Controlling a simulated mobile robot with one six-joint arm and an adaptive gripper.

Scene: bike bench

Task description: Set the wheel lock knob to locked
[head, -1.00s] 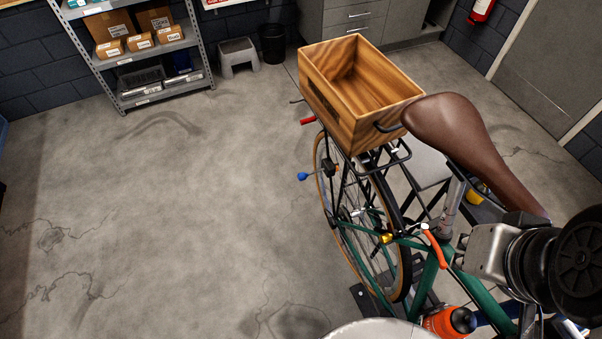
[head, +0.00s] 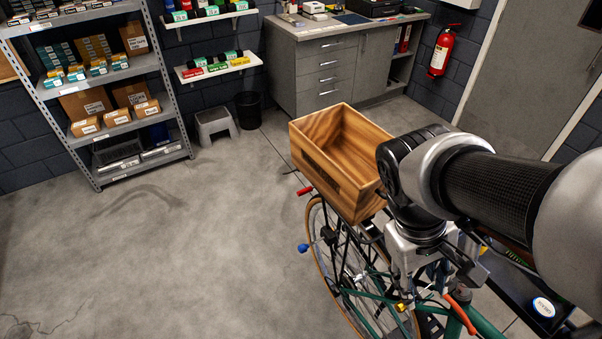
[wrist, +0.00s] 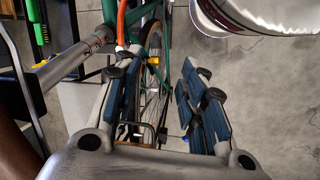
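The bike's rear wheel (head: 318,262) stands below the wooden crate. Small coloured parts show around it: a blue-tipped lever (head: 303,247), a red grip (head: 305,190), a yellow part (head: 400,307) near the hub and an orange lever (head: 460,313) on the green frame. No part is marked as the wheel lock knob, and its setting cannot be read. The yellow part (wrist: 153,61) and orange lever (wrist: 124,22) also show in the wrist view. My gripper (wrist: 155,85) is open and empty, its dark blue fingers apart, with the wheel beyond them. In the head view my arm hides much of the bike.
The wooden crate (head: 322,170) sits on the rear rack, close left of my arm. A grey shelf (head: 140,165), a step stool (head: 216,126), a black bin (head: 249,108) and a grey cabinet (head: 325,75) stand behind. The floor (head: 190,260) left of the bike is clear.

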